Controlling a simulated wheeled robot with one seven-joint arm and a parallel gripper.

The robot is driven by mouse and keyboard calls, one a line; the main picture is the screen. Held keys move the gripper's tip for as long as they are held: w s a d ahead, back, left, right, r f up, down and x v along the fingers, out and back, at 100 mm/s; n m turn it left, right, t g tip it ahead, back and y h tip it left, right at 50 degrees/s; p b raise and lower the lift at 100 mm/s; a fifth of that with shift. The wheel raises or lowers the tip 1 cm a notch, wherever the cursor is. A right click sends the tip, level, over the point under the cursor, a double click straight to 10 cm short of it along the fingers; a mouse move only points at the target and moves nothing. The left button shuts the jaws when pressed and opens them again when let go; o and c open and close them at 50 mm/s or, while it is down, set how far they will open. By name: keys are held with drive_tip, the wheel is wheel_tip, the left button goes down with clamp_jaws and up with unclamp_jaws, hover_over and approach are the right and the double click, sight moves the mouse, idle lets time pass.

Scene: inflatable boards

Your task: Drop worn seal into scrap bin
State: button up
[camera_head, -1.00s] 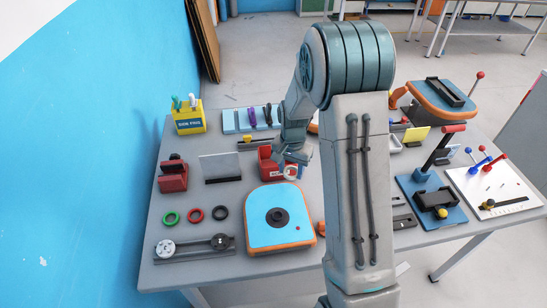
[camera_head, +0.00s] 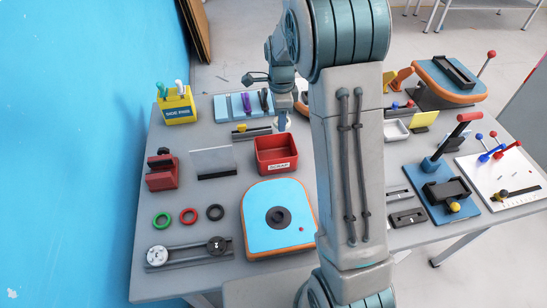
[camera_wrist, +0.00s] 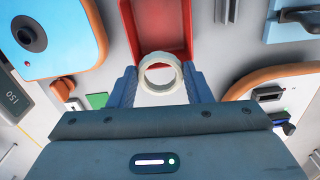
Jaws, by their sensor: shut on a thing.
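A pale cream ring, the worn seal (camera_wrist: 160,90), is held between the two blue fingers of my gripper (camera_wrist: 160,76) in the wrist view. My gripper (camera_head: 283,122) also shows in the head view, just behind and above the far edge of the scrap bin. The scrap bin (camera_head: 277,168) is an open red box with a white label, and its visible inside looks empty. In the wrist view the red bin (camera_wrist: 128,30) lies beyond the seal, which overlaps its edge in the picture. The seal is small and partly hidden in the head view.
A blue-topped orange board (camera_head: 262,235) stands in front of the bin. A clear upright panel (camera_head: 213,161) and a red clamp (camera_head: 162,172) are to its left. Green, red and black rings (camera_head: 214,212) lie at front left. A blue rack (camera_head: 240,106) stands behind.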

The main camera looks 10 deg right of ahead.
wheel_tip(320, 180, down, 4)
drive_tip(key=shift+f+b, duration=0.1)
drive_tip(key=shift+b, duration=1.05)
drive_tip(key=o, duration=1)
drive_tip(key=shift+o, duration=0.2)
wheel_tip(320, 180, up, 14)
drive_tip(key=b, duration=0.1)
drive_tip(key=shift+b, duration=0.35)
drive_tip(key=shift+s, duration=0.1)
